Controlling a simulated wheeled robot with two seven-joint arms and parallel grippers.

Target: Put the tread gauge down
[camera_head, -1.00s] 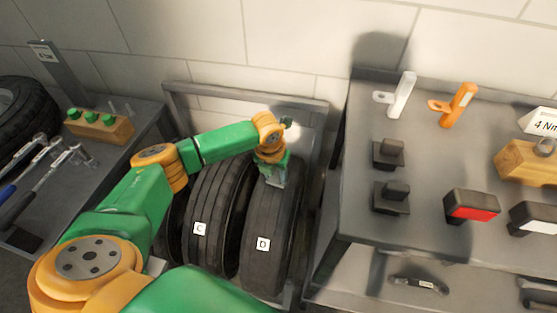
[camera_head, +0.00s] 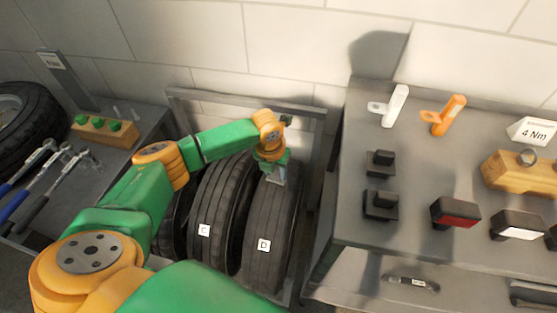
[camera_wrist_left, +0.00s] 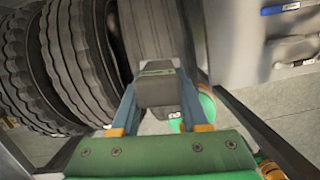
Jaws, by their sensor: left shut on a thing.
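My left gripper (camera_head: 277,178) hangs low over the top of the tire marked D (camera_head: 268,225) in the head view. In the left wrist view its two blue-grey fingers are closed on a dark grey block with a small display strip, which I take as the tread gauge (camera_wrist_left: 156,88). The gauge lies in front of a tire tread (camera_wrist_left: 147,35) there; I cannot tell whether they touch. In the head view the gauge is hidden or too small to make out. My right gripper is not in view.
The tire marked C (camera_head: 218,205) stands left of D in a metal rack (camera_head: 240,105). The right bench (camera_head: 345,220) bears white and orange tools, dark blocks and red and white lamps. Its lower shelf holds a small labelled dark item (camera_head: 411,283). The left bench holds wrenches (camera_head: 45,180).

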